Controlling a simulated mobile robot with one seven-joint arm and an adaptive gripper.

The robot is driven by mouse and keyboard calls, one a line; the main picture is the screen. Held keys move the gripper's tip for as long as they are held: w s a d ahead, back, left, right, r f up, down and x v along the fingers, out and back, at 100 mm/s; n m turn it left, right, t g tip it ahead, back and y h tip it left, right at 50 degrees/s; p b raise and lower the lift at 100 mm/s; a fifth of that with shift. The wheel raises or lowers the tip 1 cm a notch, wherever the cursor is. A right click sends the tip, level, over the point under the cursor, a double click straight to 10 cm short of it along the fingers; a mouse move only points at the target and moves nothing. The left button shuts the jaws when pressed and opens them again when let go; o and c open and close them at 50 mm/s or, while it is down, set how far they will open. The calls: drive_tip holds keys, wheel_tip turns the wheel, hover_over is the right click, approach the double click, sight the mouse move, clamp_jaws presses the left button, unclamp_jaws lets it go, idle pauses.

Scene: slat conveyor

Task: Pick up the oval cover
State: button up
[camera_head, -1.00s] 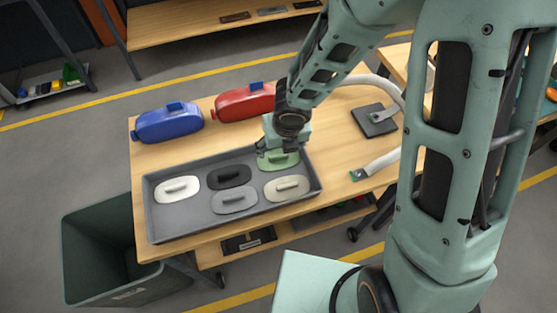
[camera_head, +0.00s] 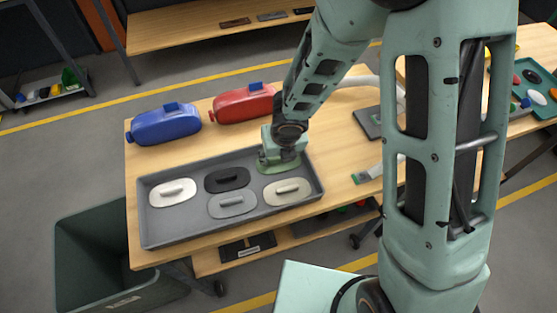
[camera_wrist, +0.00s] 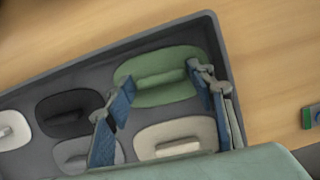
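Several oval covers with raised bar handles lie in a grey tray (camera_head: 155,232). The green cover (camera_head: 266,169) is at the tray's back right, partly hidden by my gripper (camera_head: 279,160). The others are a white cover (camera_head: 172,199), a black cover (camera_head: 216,184), a grey cover (camera_head: 222,211) and a beige cover (camera_head: 300,197). In the wrist view, my gripper (camera_wrist: 161,79) is open, its blue-padded fingers apart on either side of the green cover's handle (camera_wrist: 160,80). I cannot tell whether the fingers touch the cover.
The tray stands on a wooden table (camera_head: 325,140). A blue canister (camera_head: 165,128) and a red canister (camera_head: 243,105) stand behind it. A dark green bin (camera_head: 85,260) is on the floor at the left. The tray wall (camera_wrist: 222,60) runs close beside the right finger.

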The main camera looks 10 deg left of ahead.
drive_tip(key=c, duration=0.6)
drive_tip(key=shift+r, duration=0.1)
